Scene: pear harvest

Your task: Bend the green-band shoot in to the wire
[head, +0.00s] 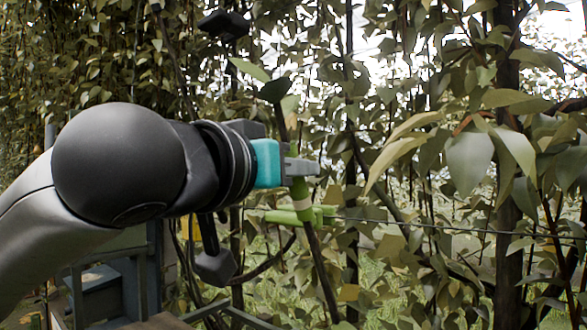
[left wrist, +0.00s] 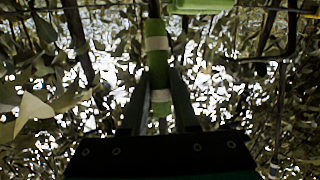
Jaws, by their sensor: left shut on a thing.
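The green-band shoot (head: 318,262) is a thin dark stem, leaning in the head view, with a bright green band (head: 300,190) that has pale stripes. The band also shows in the left wrist view (left wrist: 158,68), between the two fingers. My left gripper (head: 302,170) is shut on the shoot at the band. The wire (head: 450,226) runs across to the right, just below the gripper. A light green clip-like piece (head: 285,217) lies at the wire's height beside the shoot; it also shows in the left wrist view (left wrist: 200,5). I cannot tell whether shoot and wire touch.
Dense leaves surround the shoot, with large ones (head: 468,158) close on the right. A dark trunk (head: 507,180) stands at the right. A grey metal frame (head: 140,280) is at the lower left.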

